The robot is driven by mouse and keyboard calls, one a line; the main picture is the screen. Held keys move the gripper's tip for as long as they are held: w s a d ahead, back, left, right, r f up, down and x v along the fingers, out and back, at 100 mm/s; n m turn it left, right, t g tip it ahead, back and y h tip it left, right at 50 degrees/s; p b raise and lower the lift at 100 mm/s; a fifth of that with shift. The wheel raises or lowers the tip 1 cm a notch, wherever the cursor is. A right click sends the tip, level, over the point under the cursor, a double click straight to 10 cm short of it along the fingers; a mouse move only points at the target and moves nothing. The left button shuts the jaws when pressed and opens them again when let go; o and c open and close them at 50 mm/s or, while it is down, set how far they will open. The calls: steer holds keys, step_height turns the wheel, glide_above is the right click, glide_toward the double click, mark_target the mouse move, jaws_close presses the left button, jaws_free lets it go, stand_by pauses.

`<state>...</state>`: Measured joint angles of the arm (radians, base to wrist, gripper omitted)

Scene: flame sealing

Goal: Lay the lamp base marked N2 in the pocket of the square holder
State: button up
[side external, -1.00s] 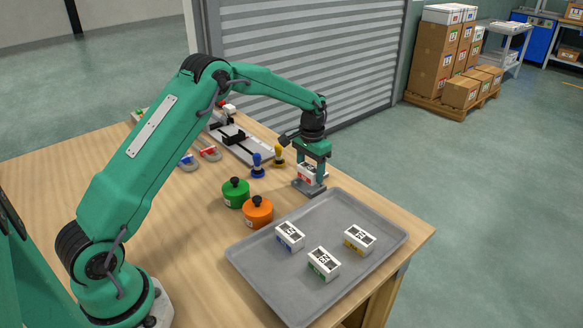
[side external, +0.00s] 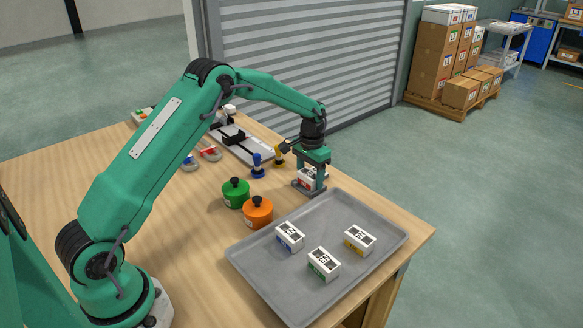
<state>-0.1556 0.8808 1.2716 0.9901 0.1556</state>
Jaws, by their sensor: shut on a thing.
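My gripper (side external: 311,177) is shut on a white block with a red label, the lamp base (side external: 306,179). Its mark is too small and too covered by the fingers to read. The block is upright, right at the grey square holder (side external: 307,192), which stands on the table just behind the tray. The fingers and block hide most of the holder's pocket. I cannot tell whether the block rests on its floor or is still slightly above it.
A grey tray (side external: 262,278) in front holds white blocks with blue (side external: 289,237), green (side external: 323,264) and yellow (side external: 359,240) labels. Green (side external: 236,193) and orange (side external: 257,212) round pots and blue (side external: 257,166) and yellow (side external: 279,156) handled tools stand left of the holder.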

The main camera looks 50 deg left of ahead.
steer(key=shift+f, duration=0.5)
steer(key=o, duration=0.9)
steer(key=shift+o, duration=0.8)
steer(key=shift+s+d, duration=0.1)
steer(key=shift+d, duration=0.05)
steer(key=r, duration=0.8)
steer(key=shift+a+r, duration=0.1)
steer(key=shift+a, duration=0.2)
steer(key=shift+r, duration=0.3)
steer(key=shift+r, duration=0.15)
